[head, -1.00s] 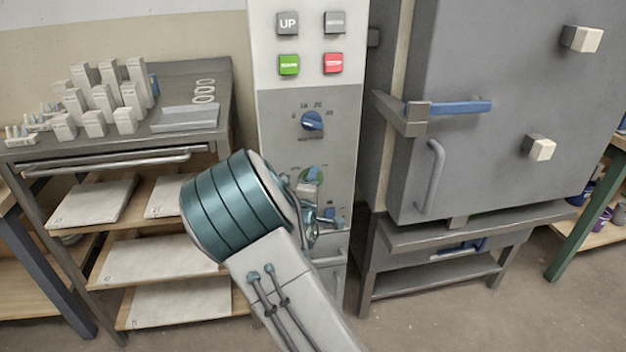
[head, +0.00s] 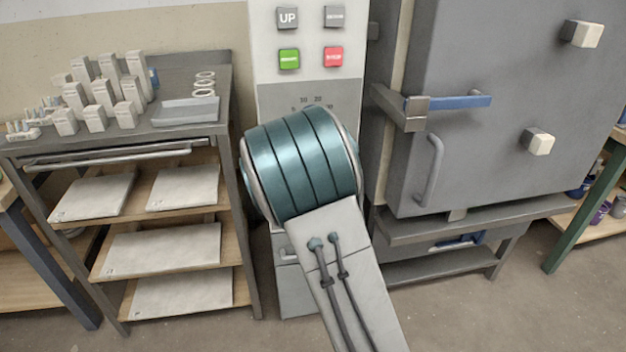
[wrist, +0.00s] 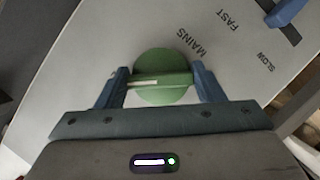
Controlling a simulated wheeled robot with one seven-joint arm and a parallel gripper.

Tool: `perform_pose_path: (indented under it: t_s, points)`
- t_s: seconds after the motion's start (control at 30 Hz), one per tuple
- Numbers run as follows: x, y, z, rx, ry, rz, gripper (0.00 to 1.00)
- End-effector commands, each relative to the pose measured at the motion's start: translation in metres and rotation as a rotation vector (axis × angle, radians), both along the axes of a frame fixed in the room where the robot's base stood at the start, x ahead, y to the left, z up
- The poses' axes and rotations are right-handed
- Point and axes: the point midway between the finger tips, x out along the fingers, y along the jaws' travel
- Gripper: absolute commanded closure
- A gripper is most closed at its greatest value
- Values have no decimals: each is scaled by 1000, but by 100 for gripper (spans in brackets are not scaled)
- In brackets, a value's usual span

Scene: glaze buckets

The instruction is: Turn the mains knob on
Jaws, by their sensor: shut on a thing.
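The mains knob is a round green knob (wrist: 160,62) with a raised bar and a pale pointer line, under the word MAINS on the grey panel in the wrist view. My gripper (wrist: 161,84) has a blue finger on each side of the knob's bar and is shut on it. The bar lies roughly level across the wrist picture, with the pale line toward the left finger. In the head view my teal arm joint hides the knob and the gripper.
The control cabinet (head: 308,90) carries UP, grey, green and red buttons. A blue switch (wrist: 287,12) marked FAST and SLOW is near the knob. A grey kiln (head: 500,130) stands right, and a shelf rack (head: 190,135) with blocks and slabs stands left.

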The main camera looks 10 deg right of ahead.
Motion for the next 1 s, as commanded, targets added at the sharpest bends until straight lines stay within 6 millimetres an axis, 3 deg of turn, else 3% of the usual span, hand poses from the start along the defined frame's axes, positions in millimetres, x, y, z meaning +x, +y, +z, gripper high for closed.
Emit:
perform_pose_path:
  t_s: [0.57,0.6,0.67,1.0]
  points:
    - [0,1,-1,35,3,1,61]
    - [0,1,-1,35,3,1,33]
    - [0,1,-1,34,2,1,16]
    - [-3,1,1,34,1,-1,16]
